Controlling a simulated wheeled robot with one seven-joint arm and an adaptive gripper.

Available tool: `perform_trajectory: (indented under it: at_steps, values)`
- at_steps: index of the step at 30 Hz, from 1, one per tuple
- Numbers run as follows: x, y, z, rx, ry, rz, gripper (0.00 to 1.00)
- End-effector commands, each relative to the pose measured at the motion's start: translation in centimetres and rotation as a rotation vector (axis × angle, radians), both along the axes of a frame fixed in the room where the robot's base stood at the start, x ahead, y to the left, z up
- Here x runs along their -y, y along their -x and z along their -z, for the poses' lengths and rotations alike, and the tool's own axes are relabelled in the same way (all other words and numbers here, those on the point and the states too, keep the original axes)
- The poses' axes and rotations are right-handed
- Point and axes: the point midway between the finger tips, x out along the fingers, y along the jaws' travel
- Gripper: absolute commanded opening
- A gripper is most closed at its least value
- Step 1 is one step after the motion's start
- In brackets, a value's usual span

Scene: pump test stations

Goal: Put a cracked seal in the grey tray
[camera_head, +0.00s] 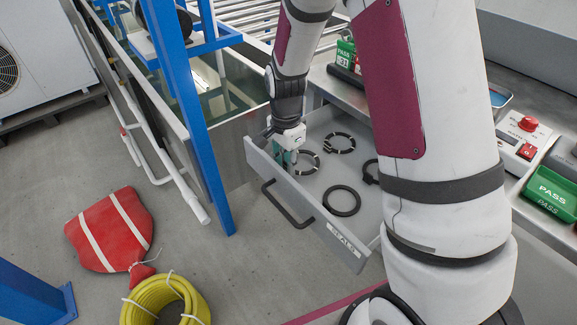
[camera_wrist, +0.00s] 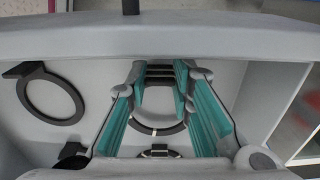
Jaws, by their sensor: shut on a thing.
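Several dark ring seals lie in the open grey drawer (camera_head: 330,232) labelled SEALS. My gripper (camera_head: 287,160) is low inside the drawer, behind its front wall near the left corner. It is shut on a black ring seal with pale marks (camera_head: 315,158). In the wrist view the teal fingers (camera_wrist: 160,85) close over the near-front side of this seal (camera_wrist: 175,128); they hide part of it. I cannot tell whether the pale marks are cracks. Another pale-marked seal (camera_head: 340,150) lies behind it. A plain seal (camera_head: 342,212) lies to the right. I cannot make out a separate grey tray.
A blue post (camera_head: 195,110) and a metal-walled tank stand left of the drawer. A green PASS tray (camera_head: 550,188) and a red-button box (camera_head: 525,135) are on the right bench. A red bag (camera_head: 105,235) and yellow hose coil (camera_head: 165,300) lie on the floor.

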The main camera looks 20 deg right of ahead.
Motion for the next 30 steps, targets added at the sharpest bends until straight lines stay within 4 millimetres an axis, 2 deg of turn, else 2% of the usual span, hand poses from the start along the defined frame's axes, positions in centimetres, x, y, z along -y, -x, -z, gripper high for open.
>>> perform_trajectory:
  at_steps: [6, 12, 18, 30]
  values:
    - [0.0, 0.0, -4.6, 0.004, 0.0, 0.0, 0.08]
    - [0.0, 0.0, -7.6, 0.003, -0.001, 0.0, 0.08]
    - [0.0, 0.0, -9.2, 0.001, 0.0, 0.0, 0.08]
    - [0.0, 0.0, -11.0, 0.001, 0.0, 0.0, 0.08]
